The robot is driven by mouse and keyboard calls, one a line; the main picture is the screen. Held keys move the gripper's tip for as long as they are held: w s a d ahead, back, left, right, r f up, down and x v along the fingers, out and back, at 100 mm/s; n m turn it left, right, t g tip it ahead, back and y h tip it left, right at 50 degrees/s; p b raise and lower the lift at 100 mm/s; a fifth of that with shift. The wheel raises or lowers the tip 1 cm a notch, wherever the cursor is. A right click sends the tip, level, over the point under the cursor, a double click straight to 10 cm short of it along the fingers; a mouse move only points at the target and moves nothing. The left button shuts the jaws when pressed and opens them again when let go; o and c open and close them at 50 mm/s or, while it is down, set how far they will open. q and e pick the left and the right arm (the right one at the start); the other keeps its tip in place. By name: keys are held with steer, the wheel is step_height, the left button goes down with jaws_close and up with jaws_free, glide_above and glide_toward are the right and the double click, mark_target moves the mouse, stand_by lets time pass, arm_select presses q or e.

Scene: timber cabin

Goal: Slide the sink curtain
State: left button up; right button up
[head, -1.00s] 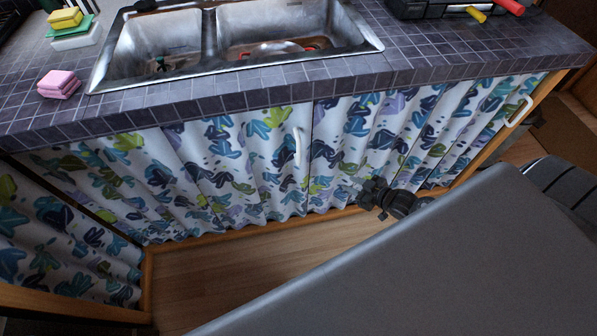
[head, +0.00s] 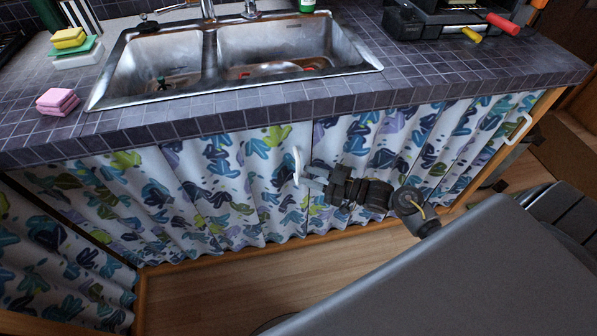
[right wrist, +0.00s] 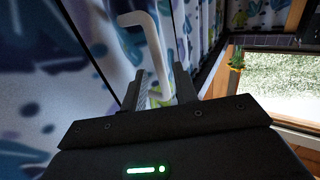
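The sink curtain, white with blue, green and purple shapes, hangs below the counter in a left panel (head: 235,185) and a right panel (head: 375,140). A white handle (head: 297,163) is on the left panel's right edge, near where the panels meet. My right gripper (head: 304,176) is at this handle, reaching in from the right. In the right wrist view the handle (right wrist: 156,50) runs between the two open fingers (right wrist: 158,88); I see no clear grip on it. Another white handle (head: 519,130) is at the right panel's far right end. My left gripper is not in view.
The tiled counter (head: 240,110) with a double metal sink (head: 290,50) is above the curtain. Wooden floor (head: 230,290) is clear below. A window (right wrist: 270,85) shows in the right wrist view.

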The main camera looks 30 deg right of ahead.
mark_target(298, 172)
steer(key=shift+x, duration=1.9)
steer(key=shift+s, duration=0.1)
jaws_close()
